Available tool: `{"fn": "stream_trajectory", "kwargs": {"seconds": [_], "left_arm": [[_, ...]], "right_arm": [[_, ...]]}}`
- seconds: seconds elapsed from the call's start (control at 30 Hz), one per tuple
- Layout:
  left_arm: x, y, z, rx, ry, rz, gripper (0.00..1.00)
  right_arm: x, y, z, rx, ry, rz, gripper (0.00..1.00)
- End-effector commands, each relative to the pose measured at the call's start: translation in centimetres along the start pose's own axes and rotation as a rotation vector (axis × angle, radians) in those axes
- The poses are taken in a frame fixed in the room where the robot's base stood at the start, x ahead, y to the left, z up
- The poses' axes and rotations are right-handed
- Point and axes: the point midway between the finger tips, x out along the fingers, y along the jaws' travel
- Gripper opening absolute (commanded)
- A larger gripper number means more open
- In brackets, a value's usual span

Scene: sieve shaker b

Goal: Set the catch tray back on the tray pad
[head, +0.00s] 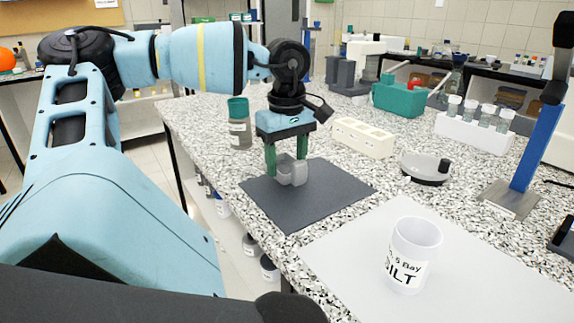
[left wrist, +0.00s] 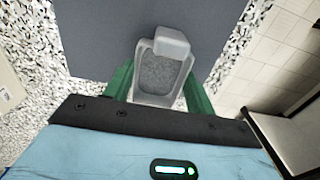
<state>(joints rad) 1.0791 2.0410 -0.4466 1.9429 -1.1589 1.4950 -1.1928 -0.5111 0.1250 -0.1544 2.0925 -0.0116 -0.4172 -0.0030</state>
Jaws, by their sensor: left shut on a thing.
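The catch tray (head: 293,172) is a small, light grey, open-topped box with a raised block at one end. My left gripper (head: 287,165) points down with its green fingers on either side of the tray and is shut on it. The left wrist view also shows the catch tray (left wrist: 162,72) between the fingers, with grainy grey in its hollow. The tray pad seems to be the dark grey mat (head: 330,192), and the tray is at or just over its far left part. I cannot tell whether the tray touches it. The right gripper is not in view.
A white cup marked SILT (head: 415,250) stands on a light grey mat (head: 340,258) at the front right. A green-lidded jar (head: 239,125) stands left of the gripper. A white block (head: 362,138) and round dish (head: 426,168) are to the right. The table's left edge is close.

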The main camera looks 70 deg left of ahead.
Motion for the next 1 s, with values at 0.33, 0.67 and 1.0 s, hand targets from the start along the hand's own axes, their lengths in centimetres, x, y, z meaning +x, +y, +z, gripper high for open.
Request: {"fn": "stream_trajectory", "kwargs": {"seconds": [0.33,0.67,1.0], "left_arm": [[2.3,0.0,0.1,0.000,-0.001,0.000,0.34],[2.6,0.0,0.1,0.000,-0.001,0.000,0.67],[2.5,0.0,0.1,0.000,-0.001,-0.001,0.77]], "right_arm": [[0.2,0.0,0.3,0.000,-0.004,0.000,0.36],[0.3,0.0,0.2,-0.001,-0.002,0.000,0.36],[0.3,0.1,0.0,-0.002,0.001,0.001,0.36]]}}
